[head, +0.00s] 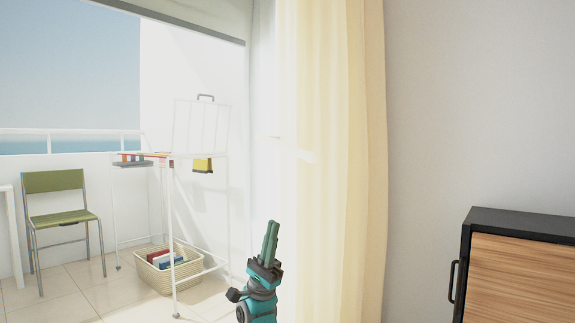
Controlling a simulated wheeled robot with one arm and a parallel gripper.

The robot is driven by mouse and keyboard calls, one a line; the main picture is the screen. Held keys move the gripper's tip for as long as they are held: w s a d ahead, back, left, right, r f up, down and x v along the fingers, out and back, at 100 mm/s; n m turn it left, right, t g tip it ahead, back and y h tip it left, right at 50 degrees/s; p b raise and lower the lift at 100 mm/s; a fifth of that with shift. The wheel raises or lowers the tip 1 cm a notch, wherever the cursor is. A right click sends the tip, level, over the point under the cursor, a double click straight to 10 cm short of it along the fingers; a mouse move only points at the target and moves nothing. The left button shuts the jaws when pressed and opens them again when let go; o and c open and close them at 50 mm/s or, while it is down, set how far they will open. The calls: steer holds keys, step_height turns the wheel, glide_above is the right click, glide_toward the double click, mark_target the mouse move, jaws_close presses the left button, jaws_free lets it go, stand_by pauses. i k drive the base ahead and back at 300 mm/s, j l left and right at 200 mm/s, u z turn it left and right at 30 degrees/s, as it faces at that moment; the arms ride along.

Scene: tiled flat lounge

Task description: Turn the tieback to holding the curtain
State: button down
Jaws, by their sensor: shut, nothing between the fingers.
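The cream curtain (345,130) hangs in long vertical folds at the right side of the balcony opening. A short pale bar (303,156) shows against the curtain's left part at mid-height. It looks like the tieback, but the bright light washes out its shape, and I cannot tell how it is turned. My gripper (271,223) is at the bottom middle, pointing up, with its green fingers together and empty. In the picture it is below and left of the pale bar, and I see no contact between them.
A black-framed wooden cabinet (520,270) stands at the lower right. On the balcony are a white drying rack (171,240), a woven basket (150,277) with items in it, and a green chair (55,182). The wall between curtain and cabinet is bare.

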mark_target(311, 157)
steer(key=i, duration=0.95)
